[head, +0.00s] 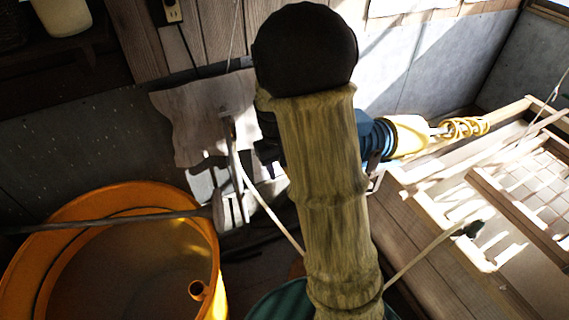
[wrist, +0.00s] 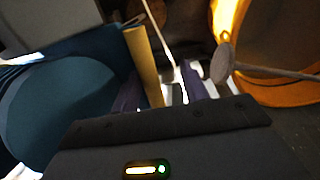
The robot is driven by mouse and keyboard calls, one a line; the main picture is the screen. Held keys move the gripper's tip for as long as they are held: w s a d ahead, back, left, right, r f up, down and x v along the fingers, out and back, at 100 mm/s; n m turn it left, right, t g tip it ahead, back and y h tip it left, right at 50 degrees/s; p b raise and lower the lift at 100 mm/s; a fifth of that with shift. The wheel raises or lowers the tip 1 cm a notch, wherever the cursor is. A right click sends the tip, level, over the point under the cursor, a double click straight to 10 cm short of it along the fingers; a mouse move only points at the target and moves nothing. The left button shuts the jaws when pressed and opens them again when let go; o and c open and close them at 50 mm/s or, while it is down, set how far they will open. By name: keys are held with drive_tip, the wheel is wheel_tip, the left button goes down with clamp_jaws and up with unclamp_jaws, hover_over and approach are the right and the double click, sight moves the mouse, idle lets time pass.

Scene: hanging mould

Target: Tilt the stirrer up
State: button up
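I take the stirrer (head: 120,221) to be the long grey rod with a round disc at its end. It lies nearly level across the orange bucket (head: 187,271), its disc just past the bucket's right rim. In the wrist view its disc (wrist: 220,64) shows right of the fingers, with the rod running right over the bucket (wrist: 275,90). My gripper (wrist: 164,86) shows as two dark fingers, apart, with no object clearly between them. It looks clear of the stirrer. In the head view my sleeved arm hides most of the gripper.
A pale stick (wrist: 143,66) stands close to the left finger. A large blue shape (wrist: 60,105) fills the wrist view's left. A crumpled grey sheet (head: 190,115) hangs by the wall. Wooden frames (head: 515,205) lie on the right. A teal tub rim (head: 265,306) shows below my arm.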

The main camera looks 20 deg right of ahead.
drive_tip(key=shift+d+f, duration=0.1)
drive_tip(key=shift+d, duration=0.15)
idle(0.5)
drive_tip(key=shift+w+r, duration=0.2)
drive_tip(key=shift+r, duration=0.2)
wheel_tip(320, 180, up, 17)
drive_tip(key=a+b, duration=0.2)
drive_tip(key=shift+s, duration=0.25)
drive_tip(key=shift+f, duration=0.2)
drive_tip(key=s+a+f+t, duration=0.1)
drive_tip(key=s+f, duration=0.5)
drive_tip(key=f, duration=0.2)
drive_tip(key=s+a+f+t+y, duration=0.1)
drive_tip(key=s+a+f, duration=0.1)
drive_tip(key=s+f, duration=0.4)
wheel_tip(320, 180, down, 3)
drive_tip(key=shift+a+r+m+t, duration=0.1)
drive_tip(key=shift+a+m+t, duration=0.05)
drive_tip(key=shift+m+t, duration=0.2)
